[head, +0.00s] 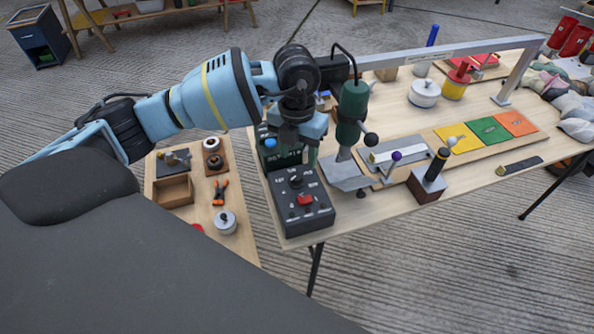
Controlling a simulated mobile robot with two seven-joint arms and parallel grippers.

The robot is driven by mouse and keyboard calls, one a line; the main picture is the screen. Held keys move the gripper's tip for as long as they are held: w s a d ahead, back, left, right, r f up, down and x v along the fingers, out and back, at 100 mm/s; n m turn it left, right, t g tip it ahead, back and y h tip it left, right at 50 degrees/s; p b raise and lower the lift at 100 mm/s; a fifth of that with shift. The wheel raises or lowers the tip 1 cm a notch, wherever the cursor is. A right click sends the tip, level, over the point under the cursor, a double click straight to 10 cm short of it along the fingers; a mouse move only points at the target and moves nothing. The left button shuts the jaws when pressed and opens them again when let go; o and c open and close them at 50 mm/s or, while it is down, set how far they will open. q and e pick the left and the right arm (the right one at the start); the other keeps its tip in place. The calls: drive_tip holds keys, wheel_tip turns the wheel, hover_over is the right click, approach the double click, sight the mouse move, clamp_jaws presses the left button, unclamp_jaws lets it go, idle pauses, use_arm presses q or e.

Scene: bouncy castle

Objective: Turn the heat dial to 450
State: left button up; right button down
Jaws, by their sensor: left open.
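A black control box (318,216) stands at the near left corner of the long wooden table. Its top carries a dark round dial (296,181) with pale markings around it and a red switch (305,200). The markings and the dial's pointer are too small to read. My left gripper (292,148) is open and points down, just behind and above the dial, apart from it as far as I can tell. My right gripper is not in view.
A dark green hand tool (351,112) stands upright right of my gripper, close to it. A lower wooden bench (240,240) with small parts lies left.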

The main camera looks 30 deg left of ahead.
sight(296, 176)
use_arm(q)
drive_tip(key=shift+w+a+r, duration=0.15)
drive_tip(key=shift+a+r, duration=0.05)
drive_tip(key=shift+a, duration=0.2)
drive_tip(key=shift+d+f, duration=0.1)
drive_tip(key=shift+f, duration=3.8)
drive_tip(key=shift+c, duration=0.3)
drive_tip(key=c, duration=0.9)
